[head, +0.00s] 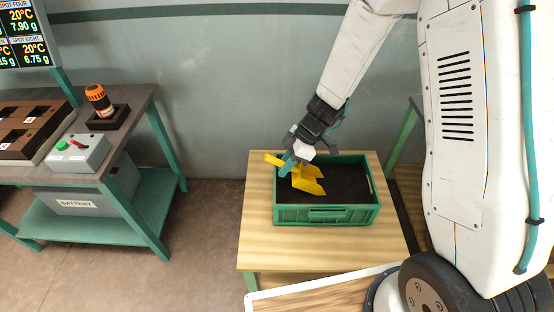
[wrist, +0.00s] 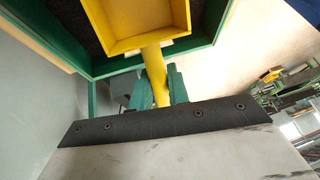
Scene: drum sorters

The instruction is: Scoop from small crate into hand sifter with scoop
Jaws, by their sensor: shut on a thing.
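The yellow scoop (head: 308,180) is in my gripper (head: 288,166), above the left part of the small green crate (head: 325,214). In the wrist view my gripper (wrist: 164,88) is shut on the scoop's handle, with a green finger on each side. The scoop's tray (wrist: 138,20) shows at the top of that view and looks empty on the side that I see. The crate stands on a light wooden table and holds dark granular material (head: 345,184). I cannot tell whether the scoop touches the material. I cannot make out a hand sifter in either view.
The wooden table (head: 270,245) is bare in front of the crate. At left, a workbench holds an orange-and-black device (head: 98,98), a grey box with a green button (head: 78,153) and a brown slotted tray (head: 30,125). Floor lies open between bench and table.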

